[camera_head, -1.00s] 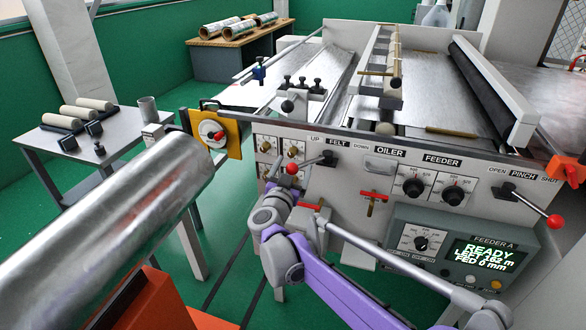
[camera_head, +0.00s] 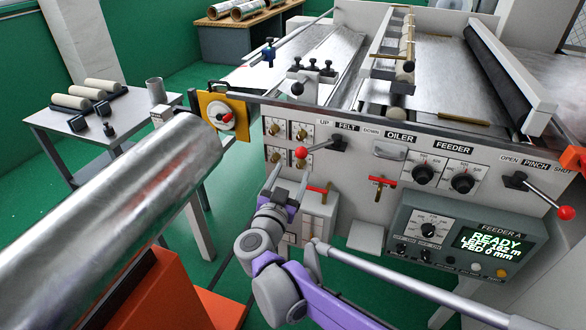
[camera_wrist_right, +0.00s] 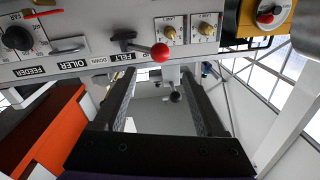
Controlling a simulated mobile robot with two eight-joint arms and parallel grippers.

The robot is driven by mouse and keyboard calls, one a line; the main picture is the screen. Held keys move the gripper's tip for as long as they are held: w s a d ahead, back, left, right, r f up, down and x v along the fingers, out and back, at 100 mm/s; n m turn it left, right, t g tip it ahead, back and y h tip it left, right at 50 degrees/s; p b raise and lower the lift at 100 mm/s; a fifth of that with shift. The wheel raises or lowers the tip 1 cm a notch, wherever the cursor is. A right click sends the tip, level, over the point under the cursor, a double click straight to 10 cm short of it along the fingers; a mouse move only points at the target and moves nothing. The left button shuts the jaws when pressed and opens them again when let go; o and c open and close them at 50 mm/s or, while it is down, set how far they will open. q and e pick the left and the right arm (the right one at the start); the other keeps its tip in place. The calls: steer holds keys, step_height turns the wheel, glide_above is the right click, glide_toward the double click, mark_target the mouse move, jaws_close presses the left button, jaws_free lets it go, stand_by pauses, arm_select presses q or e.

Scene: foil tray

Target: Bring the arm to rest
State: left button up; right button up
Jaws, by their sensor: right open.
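My right gripper (camera_head: 288,174) is open and empty, with its fingers pointing up just below the red knob (camera_head: 301,152) of the FELT lever (camera_head: 322,147). In the right wrist view, the gap between the two fingers (camera_wrist_right: 159,76) is clear, and the red knob (camera_wrist_right: 160,52) shows beyond the fingertips, apart from them. The lever slants from its hub down to the left, toward the UP side of its label. My left gripper is not in view.
The machine's front panel (camera_head: 340,180) stands close ahead, with a red T-handle (camera_head: 379,182), the PINCH lever (camera_head: 540,194) and a feeder display (camera_head: 488,243) reading READY. A large foil roll (camera_head: 110,215) lies at left. Green floor is open beyond it.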

stand_by(0.4)
steer(key=s+d+r+n+y+p, duration=0.1)
steer(key=s+r+n+y+p, duration=0.5)
steer(key=y, duration=0.3)
steer(key=s+d+f+g+h+p, duration=0.1)
steer(key=s+d+f+g, duration=0.3)
steer(key=s, duration=0.4)
steer(key=s+d+f+g+h+p, duration=0.1)
steer(key=s+d+f+g+p, duration=0.1)
steer(key=s+d+f, duration=0.3)
steer(key=s+d+f+g+h+p, duration=0.1)
steer(key=s+d+f+g, duration=0.3)
steer(key=s, duration=0.8)
steer(key=shift+d+f+g+p, duration=0.35)
steer(key=shift+d+g+p, duration=0.3)
steer(key=shift+g, duration=0.15)
